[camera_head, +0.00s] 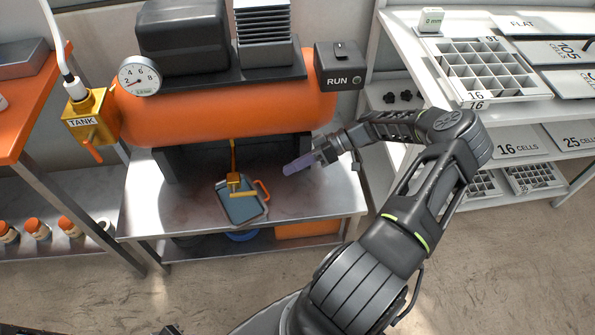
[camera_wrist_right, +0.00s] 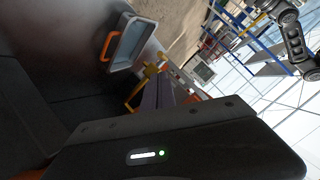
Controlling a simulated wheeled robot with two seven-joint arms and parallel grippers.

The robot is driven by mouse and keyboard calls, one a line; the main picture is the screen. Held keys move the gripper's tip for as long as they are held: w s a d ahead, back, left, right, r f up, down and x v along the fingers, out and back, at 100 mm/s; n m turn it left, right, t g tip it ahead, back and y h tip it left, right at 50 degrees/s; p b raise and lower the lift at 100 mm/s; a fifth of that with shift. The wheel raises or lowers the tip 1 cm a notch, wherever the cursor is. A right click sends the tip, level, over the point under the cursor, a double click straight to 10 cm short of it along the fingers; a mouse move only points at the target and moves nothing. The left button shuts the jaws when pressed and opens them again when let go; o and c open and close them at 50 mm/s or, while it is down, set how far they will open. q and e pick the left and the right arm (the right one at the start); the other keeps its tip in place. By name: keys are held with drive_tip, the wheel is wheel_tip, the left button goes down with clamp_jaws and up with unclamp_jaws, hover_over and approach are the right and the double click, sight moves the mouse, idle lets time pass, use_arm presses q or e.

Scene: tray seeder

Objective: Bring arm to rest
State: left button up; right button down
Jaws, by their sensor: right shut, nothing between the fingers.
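My right arm reaches in from the lower right in the head view. Its gripper (camera_head: 298,165) has pale purple fingers, shut and empty, in front of the orange air tank (camera_head: 215,112). It is right of the drain pan (camera_head: 241,212) and above the steel bench (camera_head: 310,197). In the right wrist view the shut fingers (camera_wrist_right: 158,94) point toward the yellow drain valve (camera_wrist_right: 150,72), with the drain pan (camera_wrist_right: 128,45) to the upper left. A small dark part at the head view's bottom edge may be my left arm; its fingers cannot be made out.
A RUN switch box (camera_head: 340,66) and a pressure gauge (camera_head: 139,76) sit by the tank. A white shelf rack (camera_head: 400,45) with a seed tray (camera_head: 478,68) stands right, close behind my forearm. An orange-topped bench (camera_head: 35,105) stands left. Floor is open at bottom right.

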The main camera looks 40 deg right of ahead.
idle(0.6)
drive_tip(key=a+f+m+g+h+p, duration=0.1)
drive_tip(key=a+f+g+p, duration=0.15)
drive_tip(key=a, duration=0.95)
drive_tip(key=a+f+m+g+h+p, duration=0.1)
drive_tip(key=a+f+m+g+p, duration=0.15)
drive_tip(key=a, duration=0.95)
drive_tip(key=s+a+m+h+p, duration=0.1)
drive_tip(key=s+a+h, duration=0.1)
drive_tip(key=s+a, duration=0.3)
drive_tip(key=s+a+r+m+h+p, duration=0.1)
drive_tip(key=s+a, duration=0.4)
drive_tip(key=s, duration=0.5)
drive_tip(key=shift+m+h+p, duration=0.6)
drive_tip(key=shift+m+h, duration=0.15)
drive_tip(key=shift+h, duration=0.45)
